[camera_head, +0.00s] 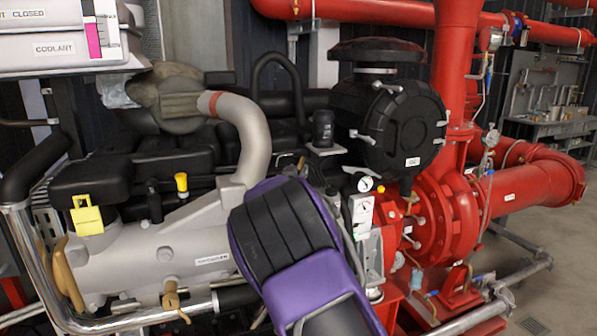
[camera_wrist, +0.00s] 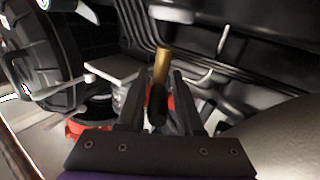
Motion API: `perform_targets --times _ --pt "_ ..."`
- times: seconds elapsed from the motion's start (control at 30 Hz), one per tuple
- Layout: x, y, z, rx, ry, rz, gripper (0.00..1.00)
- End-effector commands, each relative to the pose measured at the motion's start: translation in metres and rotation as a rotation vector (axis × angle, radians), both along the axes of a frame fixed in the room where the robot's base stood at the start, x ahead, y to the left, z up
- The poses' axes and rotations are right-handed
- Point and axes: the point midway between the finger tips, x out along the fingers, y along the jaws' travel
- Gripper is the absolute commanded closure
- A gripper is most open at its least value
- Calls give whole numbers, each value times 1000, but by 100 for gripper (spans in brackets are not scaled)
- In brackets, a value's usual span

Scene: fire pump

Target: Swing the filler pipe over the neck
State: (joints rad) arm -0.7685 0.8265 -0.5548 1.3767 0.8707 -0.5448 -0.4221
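In the wrist view, a brass-coloured tube (camera_wrist: 161,66) with a dark lower end stands between the fingers of my gripper (camera_wrist: 157,80). It may be the filler pipe; I cannot tell for sure. The two dark fingers are apart, with a gap on each side of the tube, so it does not look gripped. Red and pale parts show low between and beside the fingers. I cannot make out the neck in either view. In the head view, my purple and black arm covers the gripper and whatever is in front of it.
A black round housing (camera_head: 391,122) stands right of my arm, and also fills the left of the wrist view (camera_wrist: 40,55). A grey curved pipe (camera_head: 246,132) rises to the left. Red pump pipework (camera_head: 441,215) is on the right.

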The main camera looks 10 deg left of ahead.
Motion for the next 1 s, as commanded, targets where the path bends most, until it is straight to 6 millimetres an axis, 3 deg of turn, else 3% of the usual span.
perform_targets --times 0.03,0.1,0.13,0.57,0.77,1.0 --pt "0 1 0 1 0 1 54" --pt "0 1 0 0 1 1 41" --pt "0 0 0 0 1 1 40" --pt "-10 0 -1 1 4 -1 40" --pt "-44 4 -1 2 4 2 40" --pt "-97 8 -1 2 4 3 40"
